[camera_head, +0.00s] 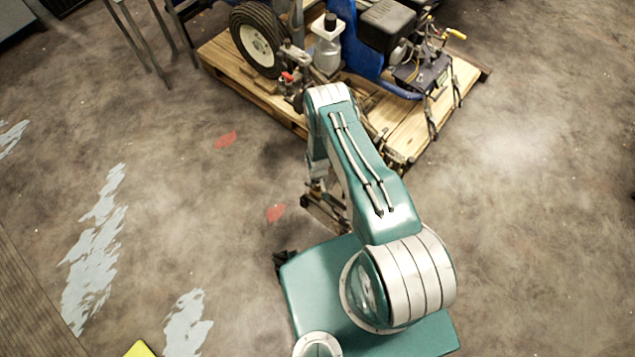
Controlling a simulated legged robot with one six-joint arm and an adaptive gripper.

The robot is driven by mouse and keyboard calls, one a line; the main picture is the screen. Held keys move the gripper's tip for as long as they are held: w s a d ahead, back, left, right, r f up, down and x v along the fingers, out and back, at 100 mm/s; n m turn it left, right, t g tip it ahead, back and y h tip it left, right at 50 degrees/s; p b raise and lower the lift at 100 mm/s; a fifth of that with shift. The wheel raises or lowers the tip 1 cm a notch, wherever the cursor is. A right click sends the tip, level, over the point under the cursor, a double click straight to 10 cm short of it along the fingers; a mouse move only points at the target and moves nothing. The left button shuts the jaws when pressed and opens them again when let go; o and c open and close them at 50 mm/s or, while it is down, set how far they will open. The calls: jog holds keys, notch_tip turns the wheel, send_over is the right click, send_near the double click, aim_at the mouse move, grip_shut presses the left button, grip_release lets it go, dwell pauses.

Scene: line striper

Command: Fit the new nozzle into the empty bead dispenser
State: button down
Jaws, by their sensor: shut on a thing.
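The line striper (368,62) stands on a wooden pallet at the top of the head view. Near its wheel is a metal assembly with a red part (287,76); I cannot tell for sure whether this is the bead dispenser. My gripper (330,217) hangs low beside my forearm, over the floor in front of the pallet, apart from the striper. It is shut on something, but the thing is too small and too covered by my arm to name. I cannot make out the new nozzle. My arm hides part of the pallet's front edge.
The pallet (225,58) has a bare front edge. Thin metal legs (150,45) stand at top left. Pale paint patches (97,255) and red marks (226,140) lie on otherwise open floor.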

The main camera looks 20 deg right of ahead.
jog(key=shift+f, duration=2.15)
dwell(1.4)
jog(key=shift+c, duration=1.3)
grip_release()
jog(key=shift+o, duration=1.3)
jog(key=shift+r, duration=3.45)
